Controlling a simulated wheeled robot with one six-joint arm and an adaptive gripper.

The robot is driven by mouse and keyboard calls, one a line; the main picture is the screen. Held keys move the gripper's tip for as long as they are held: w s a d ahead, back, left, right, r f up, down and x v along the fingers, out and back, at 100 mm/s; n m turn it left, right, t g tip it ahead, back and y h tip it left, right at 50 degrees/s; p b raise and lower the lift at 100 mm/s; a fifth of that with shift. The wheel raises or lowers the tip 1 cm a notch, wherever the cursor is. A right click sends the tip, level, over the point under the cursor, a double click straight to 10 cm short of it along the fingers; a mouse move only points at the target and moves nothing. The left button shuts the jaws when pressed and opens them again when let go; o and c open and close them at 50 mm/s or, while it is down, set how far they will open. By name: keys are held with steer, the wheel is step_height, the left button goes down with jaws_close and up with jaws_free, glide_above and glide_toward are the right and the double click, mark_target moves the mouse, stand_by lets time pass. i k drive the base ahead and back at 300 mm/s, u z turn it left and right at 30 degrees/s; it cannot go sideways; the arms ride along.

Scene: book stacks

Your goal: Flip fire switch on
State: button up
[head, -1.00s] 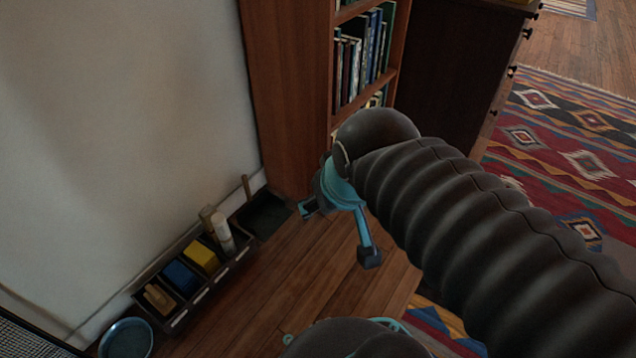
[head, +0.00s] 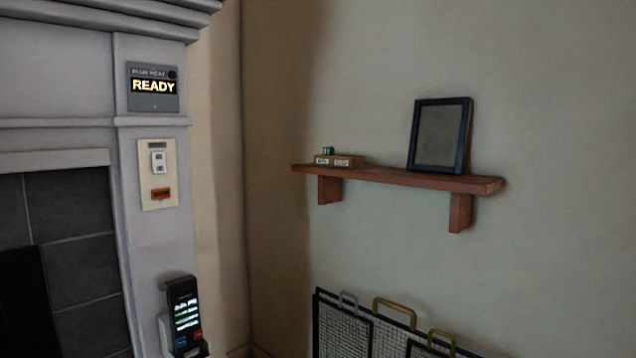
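A cream switch plate (head: 158,174) is fixed on the pale fireplace surround at the left of the head view. It carries a small white switch (head: 158,162) with an orange-brown element (head: 160,194) below it. I cannot tell which way the switch is set. Above the plate, a grey panel (head: 153,87) has a lit display reading "READY". Below it, a dark handheld device (head: 184,316) with a lit screen stands in a holder. My gripper is not in view.
A wooden wall shelf (head: 398,178) holds a dark picture frame (head: 440,135) and a small box (head: 338,160). A mesh screen with handles (head: 370,328) stands below the shelf. Dark fireplace tiles (head: 80,262) are at the left edge.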

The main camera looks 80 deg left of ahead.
mark_target(158, 159)
steer(key=u, duration=2.85)
steer(key=i, duration=0.4)
steer(key=u, duration=0.1)
